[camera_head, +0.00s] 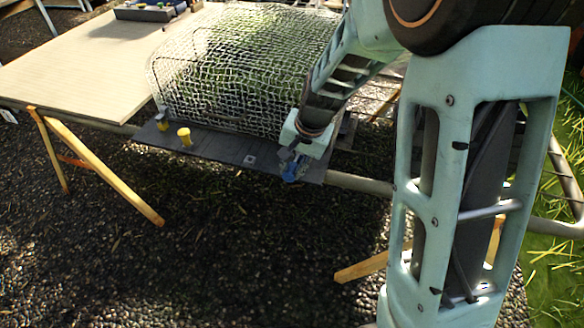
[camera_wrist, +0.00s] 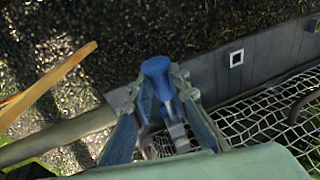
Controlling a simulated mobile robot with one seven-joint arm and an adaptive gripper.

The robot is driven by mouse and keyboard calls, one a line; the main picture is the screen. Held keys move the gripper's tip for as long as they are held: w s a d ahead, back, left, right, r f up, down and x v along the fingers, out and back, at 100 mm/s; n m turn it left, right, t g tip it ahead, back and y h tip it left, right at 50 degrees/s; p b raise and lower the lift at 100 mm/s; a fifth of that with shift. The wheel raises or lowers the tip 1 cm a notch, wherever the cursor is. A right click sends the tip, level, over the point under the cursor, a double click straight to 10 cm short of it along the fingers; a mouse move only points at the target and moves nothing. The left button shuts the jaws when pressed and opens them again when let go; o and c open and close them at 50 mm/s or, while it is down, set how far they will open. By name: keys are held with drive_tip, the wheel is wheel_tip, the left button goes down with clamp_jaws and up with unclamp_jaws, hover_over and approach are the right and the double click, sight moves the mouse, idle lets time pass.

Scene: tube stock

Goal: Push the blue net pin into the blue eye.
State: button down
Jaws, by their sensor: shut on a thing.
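The blue net pin (camera_wrist: 157,68) stands head-up between the fingers of my gripper (camera_wrist: 160,88) in the wrist view. The fingers are shut on it. In the head view my gripper (camera_head: 293,163) is low over the right end of the dark strip (camera_head: 218,150), with blue (camera_head: 291,175) showing at its tips. The blue eye cannot be made out; the gripper and pin cover that spot. I cannot tell whether the pin's lower end is in the eye.
A white-edged square (camera_wrist: 237,58) marks the strip, and shows left of my gripper in the head view (camera_head: 249,158). A yellow pin (camera_head: 185,138) stands further left. White netting (camera_head: 235,75) bulges behind the strip. A bare board (camera_head: 85,70) lies left.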

sight(287, 179)
drive_tip(key=shift+w+d, duration=0.25)
drive_tip(key=shift+w, duration=0.4)
drive_tip(key=shift+w+d, duration=0.2)
drive_tip(key=shift+w, duration=0.45)
drive_tip(key=shift+w+d, duration=0.25)
drive_tip(key=shift+w, duration=0.4)
drive_tip(key=c, duration=0.7)
unclamp_jaws()
drive_tip(key=shift+s, duration=0.1)
drive_tip(key=shift+s+a, duration=0.2)
drive_tip(key=shift+s, duration=0.3)
drive_tip(key=shift+s+a, duration=0.2)
drive_tip(key=shift+s, duration=0.3)
drive_tip(key=shift+s+a, duration=0.3)
drive_tip(key=shift+s, duration=0.6)
drive_tip(key=shift+s+a, duration=0.35)
drive_tip(key=shift+s, duration=0.5)
drive_tip(key=shift+s+a, duration=0.3)
drive_tip(key=shift+s, duration=0.6)
